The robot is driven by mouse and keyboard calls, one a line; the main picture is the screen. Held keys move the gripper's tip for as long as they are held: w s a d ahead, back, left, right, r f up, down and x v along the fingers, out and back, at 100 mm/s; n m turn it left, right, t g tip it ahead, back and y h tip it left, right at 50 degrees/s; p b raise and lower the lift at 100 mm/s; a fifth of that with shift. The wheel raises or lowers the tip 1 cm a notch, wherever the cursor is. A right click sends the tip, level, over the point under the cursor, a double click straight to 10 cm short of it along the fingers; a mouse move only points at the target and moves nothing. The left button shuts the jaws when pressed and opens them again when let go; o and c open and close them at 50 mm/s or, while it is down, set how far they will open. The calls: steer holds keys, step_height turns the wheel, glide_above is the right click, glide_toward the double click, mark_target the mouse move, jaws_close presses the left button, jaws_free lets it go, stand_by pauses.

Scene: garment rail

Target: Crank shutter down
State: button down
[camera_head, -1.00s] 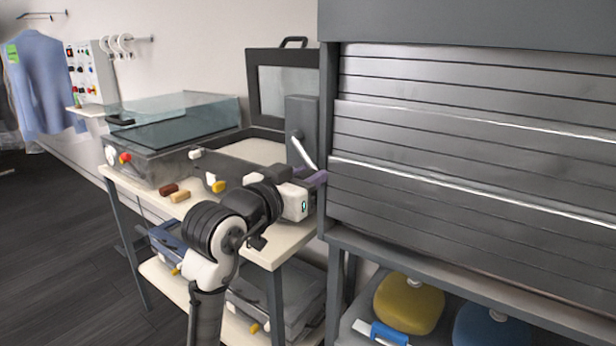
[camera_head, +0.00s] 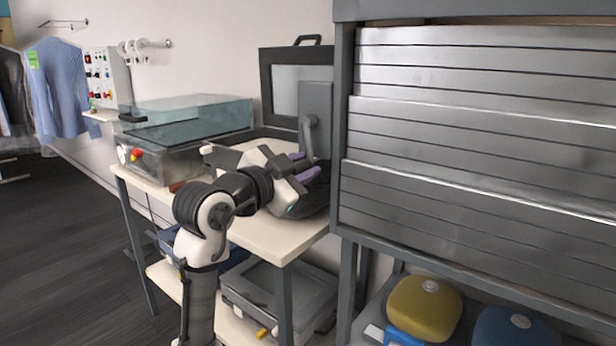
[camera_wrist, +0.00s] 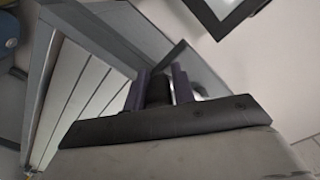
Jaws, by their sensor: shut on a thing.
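The grey slatted shutter (camera_head: 480,135) covers the cabinet front as far as I can see; its right part is out of frame. It also shows in the wrist view (camera_wrist: 80,90). A grey crank (camera_head: 308,132) sits on the cabinet's left side, its arm running down to my gripper. My gripper (camera_head: 302,166) has purple fingers. In the wrist view my gripper (camera_wrist: 160,88) is shut on the dark crank handle (camera_wrist: 158,91), with a finger on each side. In the head view the handle is hidden by the gripper.
A pale table (camera_head: 262,236) left of the cabinet carries a glass-lidded machine (camera_head: 190,125) and an open-lidded case (camera_head: 297,80) close behind my gripper. Yellow (camera_head: 424,305) and blue (camera_head: 512,332) rounded things lie under the cabinet. Dark floor is free at left.

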steer(key=shift+w+a+m+b, duration=0.2)
steer(key=shift+m+b, duration=0.15)
steer(key=shift+m, duration=0.55)
steer(key=c, duration=1.2)
jaws_free()
steer(key=shift+a, duration=0.1)
steer(key=b+v, duration=0.1)
steer(key=v, duration=1.2)
steer(key=shift+s+a, duration=0.2)
steer(key=shift+s, duration=0.1)
steer(key=shift+r, duration=0.1)
